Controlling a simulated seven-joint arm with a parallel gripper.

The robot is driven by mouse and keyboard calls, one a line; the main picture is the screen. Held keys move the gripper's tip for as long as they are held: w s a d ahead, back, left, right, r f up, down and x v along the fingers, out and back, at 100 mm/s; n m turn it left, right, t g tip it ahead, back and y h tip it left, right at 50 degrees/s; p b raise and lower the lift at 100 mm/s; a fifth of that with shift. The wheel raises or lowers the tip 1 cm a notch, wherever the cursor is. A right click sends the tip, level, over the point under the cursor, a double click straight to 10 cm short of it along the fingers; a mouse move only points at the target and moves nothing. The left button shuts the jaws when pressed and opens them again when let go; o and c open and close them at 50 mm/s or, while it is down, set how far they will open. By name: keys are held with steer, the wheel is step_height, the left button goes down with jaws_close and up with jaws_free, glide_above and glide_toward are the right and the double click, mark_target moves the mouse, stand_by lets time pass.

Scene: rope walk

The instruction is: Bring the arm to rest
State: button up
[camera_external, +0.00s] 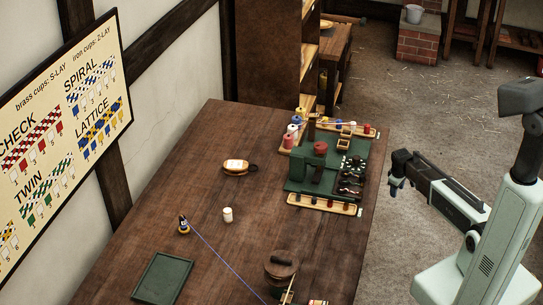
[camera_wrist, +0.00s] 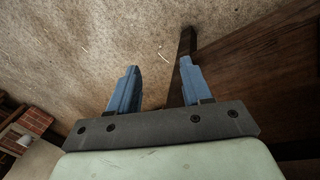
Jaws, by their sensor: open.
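My gripper (camera_external: 394,188) hangs off the right edge of the wooden table (camera_external: 160,232), over the floor, with my arm folded in front of my base. In the wrist view, the two blue fingers of my gripper (camera_wrist: 158,82) stand apart with nothing between them. Below them is the bare floor (camera_wrist: 70,50). The dark edge of the table (camera_wrist: 255,65) shows to the right, beyond the right finger. My gripper touches nothing that I can see.
A green board (camera_external: 297,187) with spools, cups and trays stands near the table's right edge, left of my gripper. A lidded brown pot (camera_external: 281,266), a white cylinder (camera_external: 227,214), a small bobbin with blue thread (camera_external: 184,225) and a green tray (camera_external: 163,277) are on the table.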

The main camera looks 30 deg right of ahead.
steer(key=s+a+f+m+g, duration=0.1)
steer(key=s+a+f, duration=0.35)
steer(key=s, duration=0.25)
steer(key=s+a+f+g+y, duration=0.1)
steer(key=s+a+f+g, duration=0.1)
steer(key=s+a+f, duration=0.4)
steer(key=s+a+f+m+g, duration=0.1)
steer(key=s+a+f, duration=0.2)
steer(key=s, duration=0.5)
steer(key=s+a+f+g, duration=0.2)
steer(key=s+a, duration=0.1)
steer(key=s, duration=0.8)
steer(key=s+a+f+m+g+y, duration=0.1)
steer(key=s+a, duration=0.3)
steer(key=s, duration=0.8)
steer(key=shift+s+a+f+m+g, duration=0.15)
steer(key=shift+s+f+m+g, duration=0.15)
steer(key=shift+f+g, duration=0.25)
steer(key=shift+o, duration=0.2)
